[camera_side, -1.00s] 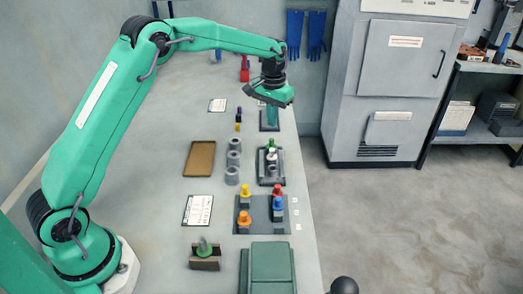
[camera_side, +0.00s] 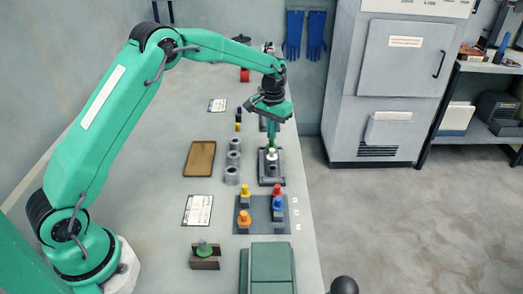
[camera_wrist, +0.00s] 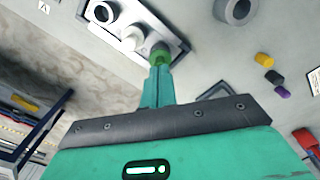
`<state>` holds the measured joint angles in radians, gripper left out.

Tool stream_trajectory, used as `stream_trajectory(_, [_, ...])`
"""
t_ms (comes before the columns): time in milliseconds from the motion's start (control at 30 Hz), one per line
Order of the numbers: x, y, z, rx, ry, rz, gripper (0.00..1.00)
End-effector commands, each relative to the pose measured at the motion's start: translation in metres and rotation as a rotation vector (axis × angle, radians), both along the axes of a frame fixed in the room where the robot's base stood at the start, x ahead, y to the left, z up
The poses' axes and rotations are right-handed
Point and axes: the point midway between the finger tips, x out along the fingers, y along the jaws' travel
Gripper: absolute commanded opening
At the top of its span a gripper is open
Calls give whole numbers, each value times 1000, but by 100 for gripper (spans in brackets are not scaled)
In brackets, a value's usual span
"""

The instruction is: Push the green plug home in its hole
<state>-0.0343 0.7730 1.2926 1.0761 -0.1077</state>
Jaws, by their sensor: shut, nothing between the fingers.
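The green plug (camera_wrist: 160,49) stands at one end of a grey fixture (camera_side: 262,178), in line with a white plug (camera_side: 271,153) and an open-topped grey socket (camera_side: 271,170). The wrist view also shows the white plug (camera_wrist: 130,38) and the socket (camera_wrist: 103,12). My gripper (camera_side: 271,145) is shut and empty, pointing down over the green plug. In the wrist view its closed fingertips (camera_wrist: 160,66) appear at the plug's top. I cannot tell whether they touch it or how deep it sits. The fingers mostly hide the plug in the side view.
Several grey rings (camera_side: 233,160) stand left of the fixture, by a brown tray (camera_side: 200,158). A grey plate (camera_side: 253,228) in front holds yellow, red, blue and orange plugs. Another green-topped piece (camera_side: 204,247) sits in a brown holder. A green case (camera_side: 268,268) lies nearby.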

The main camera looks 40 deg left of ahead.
Motion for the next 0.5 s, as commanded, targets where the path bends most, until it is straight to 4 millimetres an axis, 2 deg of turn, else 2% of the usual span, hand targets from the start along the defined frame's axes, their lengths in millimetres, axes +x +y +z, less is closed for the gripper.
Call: stream_trajectory(500, [0,0,-5,0,0,0,0])
